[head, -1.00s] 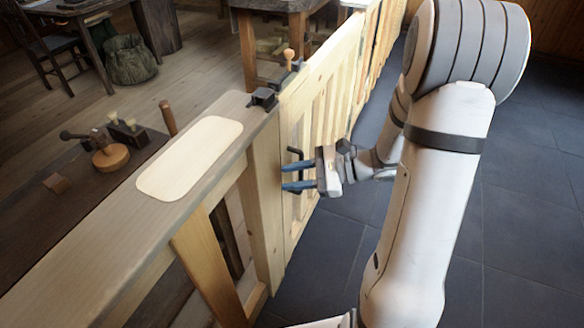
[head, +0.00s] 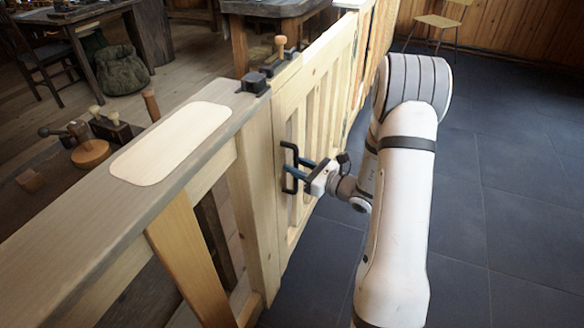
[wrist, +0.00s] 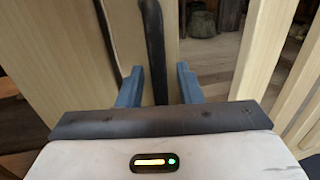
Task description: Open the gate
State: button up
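The slatted pale wooden gate (head: 318,85) stands in line with the fence post (head: 252,190) and looks closed. A black handle (head: 287,170) is on its near face. In the wrist view the handle's bar (wrist: 154,45) runs upright between my blue fingers. My gripper (head: 303,171) is open and reaches the handle, one finger on each side, with gaps visible in the wrist view (wrist: 158,82).
The fence's top rail (head: 205,120) carries a pale rounded panel (head: 170,143). Behind it is a workbench (head: 70,190) with tools. Dark tiled floor (head: 500,190) is clear on my side. A chair (head: 440,22) stands at the far back.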

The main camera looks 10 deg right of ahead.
jog(key=shift+w+a, duration=0.2)
jog(key=shift+w, duration=0.05)
grip_shut()
dwell(0.3)
